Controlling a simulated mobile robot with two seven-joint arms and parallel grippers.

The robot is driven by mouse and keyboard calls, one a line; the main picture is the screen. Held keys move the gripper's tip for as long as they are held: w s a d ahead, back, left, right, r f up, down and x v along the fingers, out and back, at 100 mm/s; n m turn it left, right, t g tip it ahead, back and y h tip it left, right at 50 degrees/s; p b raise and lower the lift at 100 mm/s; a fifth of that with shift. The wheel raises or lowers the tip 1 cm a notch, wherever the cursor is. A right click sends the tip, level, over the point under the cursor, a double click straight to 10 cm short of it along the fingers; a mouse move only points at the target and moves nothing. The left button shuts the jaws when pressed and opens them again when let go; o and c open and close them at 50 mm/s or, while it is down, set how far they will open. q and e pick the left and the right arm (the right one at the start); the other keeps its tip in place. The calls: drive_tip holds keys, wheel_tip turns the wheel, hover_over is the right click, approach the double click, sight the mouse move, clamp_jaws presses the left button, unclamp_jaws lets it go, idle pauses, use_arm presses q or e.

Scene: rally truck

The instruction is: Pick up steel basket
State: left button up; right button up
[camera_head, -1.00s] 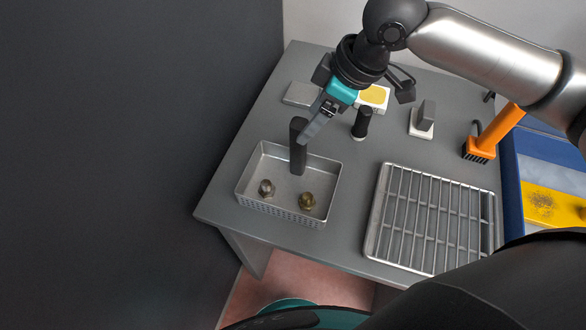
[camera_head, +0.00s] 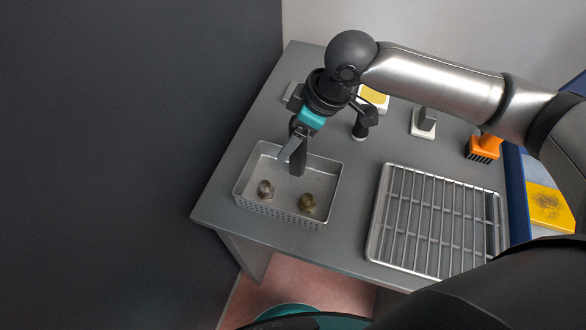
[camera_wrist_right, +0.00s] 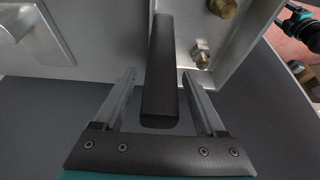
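The steel basket (camera_head: 245,181) is a shallow metal tray with perforated walls near the table's left edge. Its black upright handle (camera_head: 298,162) stands at the far side; it also shows in the right wrist view (camera_wrist_right: 160,65). Two hex bolts, one steel (camera_head: 265,190) and one brassy (camera_head: 307,203), stand in the basket. My right gripper (camera_head: 291,150) is at the handle. In the right wrist view its open fingers (camera_wrist_right: 158,90) lie on either side of the handle, with gaps on both sides. My left gripper is not seen.
A wire rack (camera_head: 437,222) lies right of the basket. Behind are a grey flat block (camera_head: 293,92), a black-and-white item (camera_head: 360,128), a yellow-topped white block (camera_head: 374,97), a grey-handled block (camera_head: 424,122) and an orange brush (camera_head: 484,147). A dark wall (camera_head: 130,150) stands left.

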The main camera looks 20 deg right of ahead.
clamp_jaws()
idle(0.3)
idle(0.9)
